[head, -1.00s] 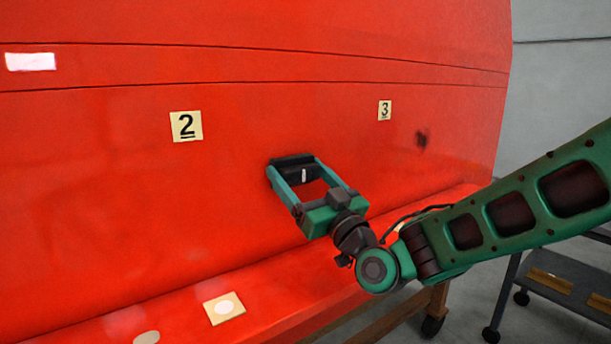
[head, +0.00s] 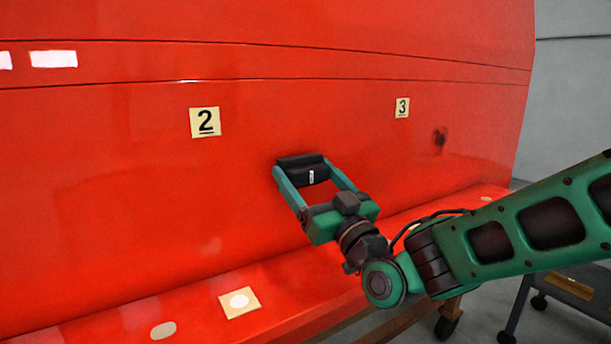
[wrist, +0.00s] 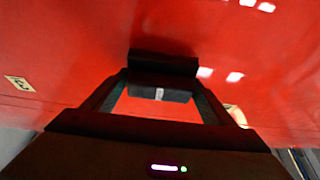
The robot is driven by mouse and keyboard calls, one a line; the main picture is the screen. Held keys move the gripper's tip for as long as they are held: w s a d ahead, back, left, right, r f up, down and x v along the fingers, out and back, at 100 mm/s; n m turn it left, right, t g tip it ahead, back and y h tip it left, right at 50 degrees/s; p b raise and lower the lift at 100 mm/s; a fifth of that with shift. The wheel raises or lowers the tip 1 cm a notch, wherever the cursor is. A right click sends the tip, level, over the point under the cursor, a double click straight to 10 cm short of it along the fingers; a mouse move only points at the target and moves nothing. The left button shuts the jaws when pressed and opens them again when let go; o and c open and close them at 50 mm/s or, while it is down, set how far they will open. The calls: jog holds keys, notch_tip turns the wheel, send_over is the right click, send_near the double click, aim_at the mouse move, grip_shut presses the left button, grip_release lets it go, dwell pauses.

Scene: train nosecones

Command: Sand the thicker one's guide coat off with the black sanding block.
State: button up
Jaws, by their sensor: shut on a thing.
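My gripper (head: 309,179) is shut on the black sanding block (head: 300,164), which has a small white mark on it. In the wrist view the block (wrist: 163,72) spans the fingertips in front of the red surface. Which area is the thicker guide coat I cannot tell.
White light reflections (head: 54,59) show at the upper left. A dark wheeled cart (head: 565,312) stands at the lower right.

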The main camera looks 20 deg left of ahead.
jog(key=shift+s+d, duration=1.45)
jog(key=shift+d, duration=0.3)
jog(key=shift+s+d+f, duration=0.15)
jog(key=shift+s+d, duration=0.2)
jog(key=shift+s, duration=0.05)
jog(key=shift+s+d, duration=0.6)
jog(key=shift+d, duration=0.1)
